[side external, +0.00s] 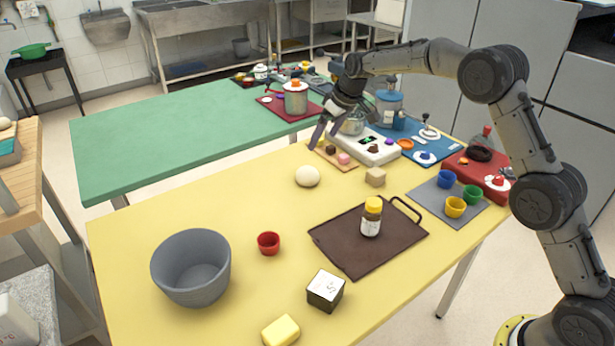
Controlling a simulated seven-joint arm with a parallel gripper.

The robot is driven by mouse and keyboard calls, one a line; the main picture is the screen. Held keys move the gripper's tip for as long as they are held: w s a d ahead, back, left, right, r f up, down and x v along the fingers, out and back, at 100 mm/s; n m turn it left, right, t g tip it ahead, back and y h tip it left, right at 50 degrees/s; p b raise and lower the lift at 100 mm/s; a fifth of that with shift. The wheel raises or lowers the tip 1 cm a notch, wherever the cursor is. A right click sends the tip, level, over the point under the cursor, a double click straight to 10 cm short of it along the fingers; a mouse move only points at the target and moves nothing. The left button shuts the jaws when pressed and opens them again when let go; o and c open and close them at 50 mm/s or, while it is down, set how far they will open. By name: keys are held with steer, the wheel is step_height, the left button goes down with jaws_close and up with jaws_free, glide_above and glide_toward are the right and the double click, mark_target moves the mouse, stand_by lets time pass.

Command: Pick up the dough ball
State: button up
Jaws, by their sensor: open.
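The dough ball (307,176) is a pale, smooth round lump resting on the yellow table (215,212), near its back edge. My gripper (316,140) is above the back of the table, up and slightly right of the dough ball in the picture. Its fingers point down and to the left. It is open and apart from the dough ball, with nothing seen between the fingers. The dough ball is fully in view.
A wooden board (337,157) with small pieces and a white scale (367,145) lie close to my gripper. A beige cube (375,177), brown tray (340,250) with a jar (371,222), red cup (268,243) and grey bowl (186,283) stand nearby. Table left of the dough ball is clear.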

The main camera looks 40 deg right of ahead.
glide_toward(310, 171)
steer(key=x, duration=0.4)
steer(key=shift+w+d+f, duration=0.15)
steer(key=shift+w+f, duration=0.1)
steer(key=shift+f, duration=0.1)
steer(key=shift+a+x, duration=0.2)
steer(key=shift+x, duration=2.8)
steer(key=shift+s, duration=0.1)
steer(key=shift+c, duration=0.3)
steer(key=c, duration=1.1)
steer(key=shift+r, duration=0.1)
